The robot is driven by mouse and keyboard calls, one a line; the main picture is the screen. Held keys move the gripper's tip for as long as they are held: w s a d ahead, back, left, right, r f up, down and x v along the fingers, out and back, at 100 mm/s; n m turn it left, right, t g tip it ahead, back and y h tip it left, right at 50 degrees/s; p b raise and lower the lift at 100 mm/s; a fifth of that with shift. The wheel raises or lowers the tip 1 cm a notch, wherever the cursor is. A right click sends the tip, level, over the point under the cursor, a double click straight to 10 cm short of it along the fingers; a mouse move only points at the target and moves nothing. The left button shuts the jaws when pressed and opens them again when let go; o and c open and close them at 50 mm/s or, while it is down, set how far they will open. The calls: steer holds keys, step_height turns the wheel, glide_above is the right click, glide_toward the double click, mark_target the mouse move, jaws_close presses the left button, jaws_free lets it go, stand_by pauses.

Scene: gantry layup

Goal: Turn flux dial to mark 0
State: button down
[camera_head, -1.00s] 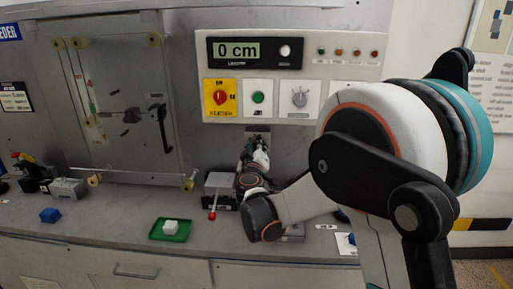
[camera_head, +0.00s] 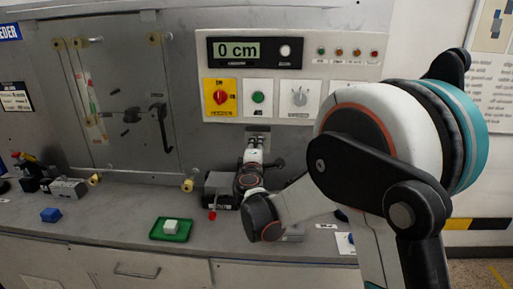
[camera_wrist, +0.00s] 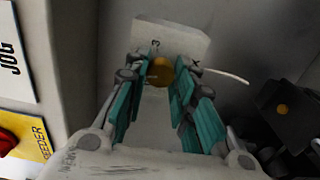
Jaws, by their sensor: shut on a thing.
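A brass-coloured round knob, which I take to be the flux dial (camera_wrist: 159,71), sits in front of a pale plate (camera_wrist: 178,36) in the wrist view. The plate carries small dark marks, one like a 3; which mark the dial points to cannot be told. My gripper (camera_wrist: 168,76) is shut on the dial, its teal-padded fingers on either side of it. In the head view my gripper (camera_head: 257,141) is at a small pale plate low on the wall panel, and the dial itself is hidden there.
A panel above has a display (camera_head: 236,50) reading 0 cm, a red rotary switch (camera_head: 220,97), a green button (camera_head: 258,97) and a grey knob (camera_head: 299,97). A dark box (camera_head: 218,186) stands left of my wrist. A green tray (camera_head: 160,236) holds a white block (camera_head: 171,226).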

steer(key=n, duration=1.1)
steer(key=shift+f, duration=0.15)
steer(key=shift+s, duration=0.1)
stand_by(0.4)
steer(key=c, duration=1.3)
jaws_free()
steer(key=shift+c, duration=0.2)
steer(key=s, duration=1.2)
steer(key=shift+a, duration=0.2)
